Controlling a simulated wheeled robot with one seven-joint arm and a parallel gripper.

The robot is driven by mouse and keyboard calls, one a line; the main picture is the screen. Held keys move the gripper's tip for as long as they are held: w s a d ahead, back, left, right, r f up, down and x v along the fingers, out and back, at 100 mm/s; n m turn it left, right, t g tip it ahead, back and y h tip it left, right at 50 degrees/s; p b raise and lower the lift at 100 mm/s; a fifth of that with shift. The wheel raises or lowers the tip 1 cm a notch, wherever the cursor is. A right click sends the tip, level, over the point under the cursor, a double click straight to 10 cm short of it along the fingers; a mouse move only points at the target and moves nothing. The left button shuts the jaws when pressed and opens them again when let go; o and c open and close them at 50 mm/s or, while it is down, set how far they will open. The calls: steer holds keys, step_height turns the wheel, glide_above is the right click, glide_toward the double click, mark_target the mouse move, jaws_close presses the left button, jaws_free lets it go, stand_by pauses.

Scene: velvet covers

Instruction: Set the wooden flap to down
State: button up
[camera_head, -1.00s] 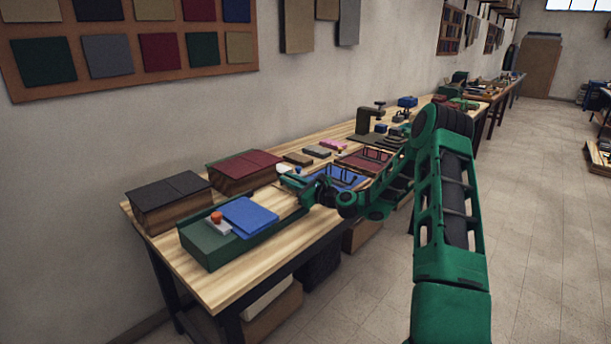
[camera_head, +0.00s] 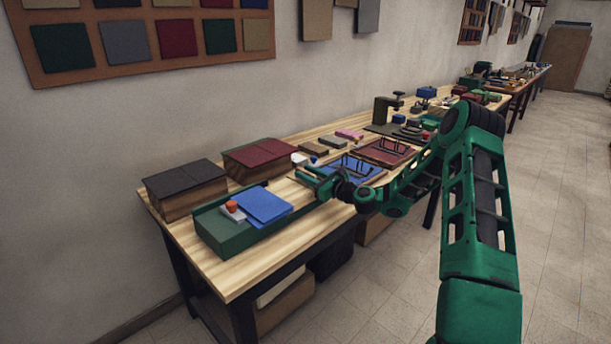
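A green box-like fixture (camera_head: 222,235) sits near the front edge of the wooden bench, with a blue pad (camera_head: 262,205) and an orange-topped knob on a pale block (camera_head: 232,208) on it. A pale wood-coloured surface (camera_head: 296,196) shows between the blue pad and my gripper; it may be the wooden flap, but its edges and angle are too small to make out. My gripper (camera_head: 306,178) is at the right end of this fixture, low over the bench. Its fingers are small and partly merge with the green behind. I cannot tell whether they touch anything.
A dark-topped wooden block (camera_head: 184,188) and a red-topped one (camera_head: 262,158) stand behind the fixture. Blue (camera_head: 352,168) and dark red (camera_head: 382,150) trays with upright handles lie to the right, near my arm. A clamp-like stand (camera_head: 386,112) is farther along. The floor aisle is clear.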

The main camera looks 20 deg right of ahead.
steer(key=shift+s, duration=0.25)
steer(key=v, duration=1)
steer(key=shift+d, duration=0.2)
